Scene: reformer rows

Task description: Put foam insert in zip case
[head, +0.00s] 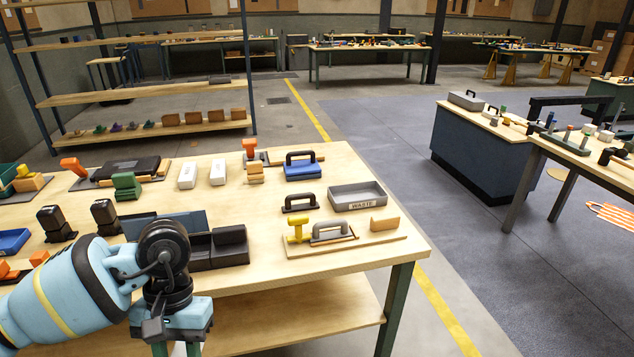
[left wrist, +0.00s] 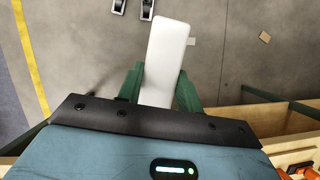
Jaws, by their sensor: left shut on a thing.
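My left gripper (head: 177,348) points down in front of the table's near edge in the head view. In the left wrist view its green fingers (left wrist: 160,88) are shut on a pale white slab, which looks like the foam insert (left wrist: 166,50). A closed black case (head: 126,168) lies farther back. I cannot tell for sure which is the zip case. My right gripper is not in view.
The wooden table (head: 350,262) also holds two white boxes (head: 218,172), a green block (head: 126,186), black upright items (head: 105,217), a grey waste tray (head: 357,196) and a board with a grey handle (head: 331,232). A lower shelf (head: 300,320) runs under the table.

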